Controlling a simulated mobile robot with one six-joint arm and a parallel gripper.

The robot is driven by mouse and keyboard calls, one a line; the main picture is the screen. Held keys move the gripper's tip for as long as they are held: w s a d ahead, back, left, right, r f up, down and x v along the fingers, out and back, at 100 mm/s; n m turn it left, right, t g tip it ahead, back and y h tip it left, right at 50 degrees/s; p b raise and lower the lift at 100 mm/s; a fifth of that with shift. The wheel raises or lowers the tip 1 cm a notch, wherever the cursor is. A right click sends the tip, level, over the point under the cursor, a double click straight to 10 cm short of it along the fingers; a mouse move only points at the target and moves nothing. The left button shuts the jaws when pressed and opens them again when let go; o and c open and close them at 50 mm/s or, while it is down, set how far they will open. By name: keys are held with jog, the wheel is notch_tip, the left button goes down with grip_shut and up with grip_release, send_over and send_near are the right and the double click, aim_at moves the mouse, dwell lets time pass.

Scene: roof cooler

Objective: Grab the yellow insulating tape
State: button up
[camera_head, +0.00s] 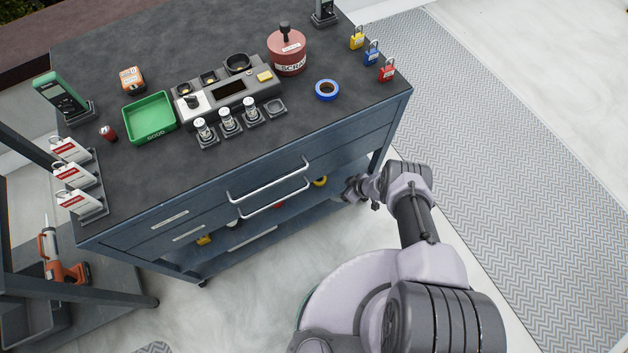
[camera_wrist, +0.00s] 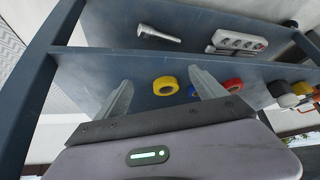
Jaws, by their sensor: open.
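The yellow insulating tape (camera_wrist: 164,86) is a ring that shows between my two fingers in the wrist view. It lies on the cart's lower shelf (camera_wrist: 115,75). In the head view, a yellow ring (camera_head: 320,181) shows below the drawers, just left of my gripper (camera_head: 349,190). In the wrist view my gripper (camera_wrist: 160,76) is open, its fingers spread wide with nothing held. The tape appears apart from both fingers; its exact depth from them is unclear.
A blue tape (camera_wrist: 191,91) and a red tape (camera_wrist: 233,85) lie right of the yellow one, partly behind my right finger. A power strip (camera_wrist: 239,42) and a grey tool (camera_wrist: 158,34) also show. The cart's tabletop (camera_head: 330,122) and drawer handles (camera_head: 268,187) overhang the shelf.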

jog(key=b, duration=0.3)
send_near(322, 179)
jog(key=shift+s+a+f, duration=0.15)
jog(key=shift+a+f, duration=0.5)
jog(key=shift+a, duration=0.15)
jog(key=b+x, duration=0.4)
jog(key=b, duration=0.1)
jog(key=shift+a+f, duration=0.25)
jog(key=shift+a, duration=0.1)
jog(key=shift+w+a+f+b, duration=0.2)
jog(key=shift+w+b, duration=0.1)
jog(key=shift+b, duration=0.1)
jog(key=shift+r, duration=0.25)
jog(key=c, duration=1.4)
